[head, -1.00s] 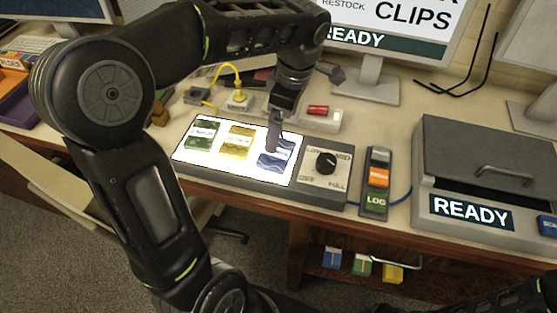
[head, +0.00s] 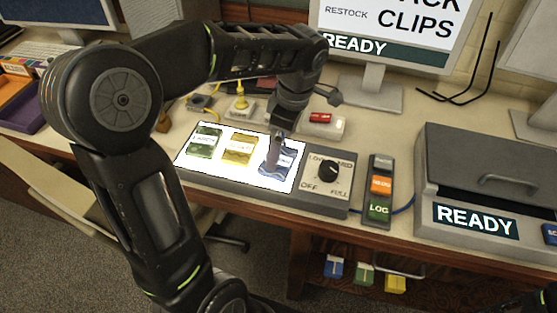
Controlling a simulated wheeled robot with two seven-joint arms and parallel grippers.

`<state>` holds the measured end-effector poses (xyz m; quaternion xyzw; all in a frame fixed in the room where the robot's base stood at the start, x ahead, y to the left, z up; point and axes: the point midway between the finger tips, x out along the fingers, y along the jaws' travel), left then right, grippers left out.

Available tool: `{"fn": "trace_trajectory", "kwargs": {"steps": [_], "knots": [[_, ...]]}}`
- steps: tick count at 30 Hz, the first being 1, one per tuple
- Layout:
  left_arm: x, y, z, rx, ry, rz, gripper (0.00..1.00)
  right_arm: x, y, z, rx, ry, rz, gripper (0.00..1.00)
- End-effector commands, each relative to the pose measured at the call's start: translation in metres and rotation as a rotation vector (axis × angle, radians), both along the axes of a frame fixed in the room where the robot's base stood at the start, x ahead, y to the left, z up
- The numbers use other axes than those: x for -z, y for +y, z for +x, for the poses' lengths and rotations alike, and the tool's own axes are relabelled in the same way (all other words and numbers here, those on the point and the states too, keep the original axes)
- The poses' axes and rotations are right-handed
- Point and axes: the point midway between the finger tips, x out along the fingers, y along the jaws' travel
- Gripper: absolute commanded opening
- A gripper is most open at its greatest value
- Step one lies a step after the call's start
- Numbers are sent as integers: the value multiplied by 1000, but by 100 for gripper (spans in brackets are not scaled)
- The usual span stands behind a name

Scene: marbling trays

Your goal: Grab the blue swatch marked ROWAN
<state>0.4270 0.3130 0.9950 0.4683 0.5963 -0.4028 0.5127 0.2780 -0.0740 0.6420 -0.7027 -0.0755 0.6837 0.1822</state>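The blue swatch (head: 284,169) lies at the right end of a lit white panel (head: 215,168) in the head view. It has a wavy pattern and a pale label, partly covered by my gripper; I cannot read the name on it. A yellow swatch (head: 239,150) and a green swatch (head: 204,143) lie to its left. My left gripper (head: 274,160) points down over the blue swatch, its fingertips at or just above it. I see the fingers nearly edge-on, so their gap and any contact are unclear.
A dial (head: 328,170) and a button box with LOG (head: 379,190) stand right of the panel. A grey READY case (head: 478,185) is farther right. A red-topped block (head: 320,118) and a yellow plug (head: 239,102) sit behind. Colored tags (head: 363,273) hang below the desk edge.

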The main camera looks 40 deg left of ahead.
Motion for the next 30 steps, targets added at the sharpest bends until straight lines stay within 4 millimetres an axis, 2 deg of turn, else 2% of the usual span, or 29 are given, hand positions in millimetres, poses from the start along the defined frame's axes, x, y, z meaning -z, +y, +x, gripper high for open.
{"fn": "trace_trajectory", "kwargs": {"steps": [5,12,15,30], "knots": [[10,1,-2,0,4,-1,100,-5,0,-1,1,1,-1,36],[44,5,-3,-2,4,-1,100,-12,-1,-1,2,4,-3,36],[51,6,-3,1,1,0,100,-12,-1,-2,1,5,-3,36],[51,6,-2,0,0,0,100,-12,-1,-2,1,5,-3,36]]}}
